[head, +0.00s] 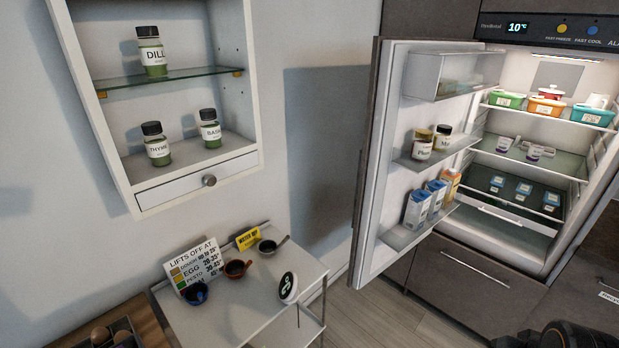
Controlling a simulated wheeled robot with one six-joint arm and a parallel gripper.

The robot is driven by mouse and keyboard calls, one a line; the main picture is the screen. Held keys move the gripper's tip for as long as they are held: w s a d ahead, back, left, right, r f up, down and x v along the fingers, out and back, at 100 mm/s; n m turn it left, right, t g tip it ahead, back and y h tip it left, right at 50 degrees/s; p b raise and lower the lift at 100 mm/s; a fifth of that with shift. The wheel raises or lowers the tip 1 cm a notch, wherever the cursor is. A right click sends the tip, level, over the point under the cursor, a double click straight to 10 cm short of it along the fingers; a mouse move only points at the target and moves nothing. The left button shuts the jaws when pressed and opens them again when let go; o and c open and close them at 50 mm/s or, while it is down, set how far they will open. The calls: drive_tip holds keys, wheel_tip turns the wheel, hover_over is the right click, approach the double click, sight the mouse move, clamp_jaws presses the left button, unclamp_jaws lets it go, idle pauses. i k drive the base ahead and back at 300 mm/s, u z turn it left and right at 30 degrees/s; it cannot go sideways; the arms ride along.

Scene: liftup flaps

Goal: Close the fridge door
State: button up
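The fridge (517,160) stands at the right with its lit interior showing. Its door (366,180) is wide open, swung out to the left on its left side. The door's inner shelves hold jars (424,143) and cartons (418,208). Inside the fridge, shelves hold coloured tubs (546,106) and small containers. A dark rounded part at the bottom right corner looks like part of my arm. My gripper's fingers do not show.
A white side table (240,300) with small bowls, a sign and a round white item stands left of the door. A wall cabinet (183,170) with spice jars hangs above it. Wooden floor (425,325) is free below the door. A dark counter is at the far right.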

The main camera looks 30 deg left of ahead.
sight(405, 74)
drive_tip(key=u, duration=0.95)
drive_tip(key=i, duration=1)
drive_tip(key=z, duration=0.05)
